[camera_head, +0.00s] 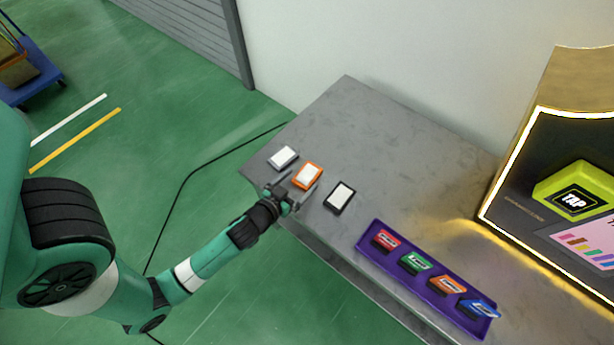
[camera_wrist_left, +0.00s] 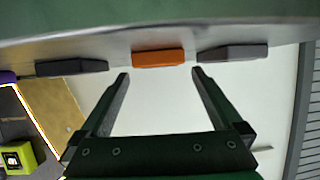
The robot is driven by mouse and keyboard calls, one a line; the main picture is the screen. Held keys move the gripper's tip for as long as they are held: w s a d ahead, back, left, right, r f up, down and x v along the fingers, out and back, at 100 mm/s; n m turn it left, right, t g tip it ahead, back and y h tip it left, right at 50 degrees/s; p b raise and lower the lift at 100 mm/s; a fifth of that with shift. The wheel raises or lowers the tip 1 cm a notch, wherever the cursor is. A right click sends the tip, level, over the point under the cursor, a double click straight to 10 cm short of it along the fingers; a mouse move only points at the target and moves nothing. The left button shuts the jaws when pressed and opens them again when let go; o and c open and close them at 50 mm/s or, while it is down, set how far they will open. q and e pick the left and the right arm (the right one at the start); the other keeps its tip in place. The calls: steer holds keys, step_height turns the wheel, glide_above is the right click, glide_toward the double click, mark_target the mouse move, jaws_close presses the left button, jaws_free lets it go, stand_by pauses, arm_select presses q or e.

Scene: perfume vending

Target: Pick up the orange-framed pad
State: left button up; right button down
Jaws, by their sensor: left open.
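The orange-framed pad (camera_head: 307,175) has a white face and lies on the grey table near its front left edge. My left gripper (camera_head: 298,187) is open at the pad's near side, and its fingers appear to reach along either side of it. In the left wrist view, the orange pad (camera_wrist_left: 158,58) shows edge-on, beyond and between the fingertips of the left gripper (camera_wrist_left: 160,74). Nothing is between the fingers there. My right gripper is not in view.
A grey-framed pad (camera_head: 283,157) lies to the left and a black-framed pad (camera_head: 340,195) to the right. A purple tray (camera_head: 367,246) holds several coloured boxes farther right. A lit vending display (camera_head: 530,150) stands at the right. The table's back middle is clear.

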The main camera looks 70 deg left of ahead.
mark_target(306, 176)
arm_select(q)
steer(key=x, duration=0.3)
steer(key=shift+w+a+f+b, duration=0.2)
steer(key=shift+w+b, duration=0.05)
steer(key=shift+b, duration=0.15)
steer(key=shift+s, duration=0.1)
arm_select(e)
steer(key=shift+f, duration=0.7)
arm_select(q)
steer(key=shift+d, duration=0.1)
steer(key=shift+c, duration=1)
steer(key=c, duration=1.1)
steer(key=shift+o, duration=0.2)
steer(key=shift+r, duration=0.15)
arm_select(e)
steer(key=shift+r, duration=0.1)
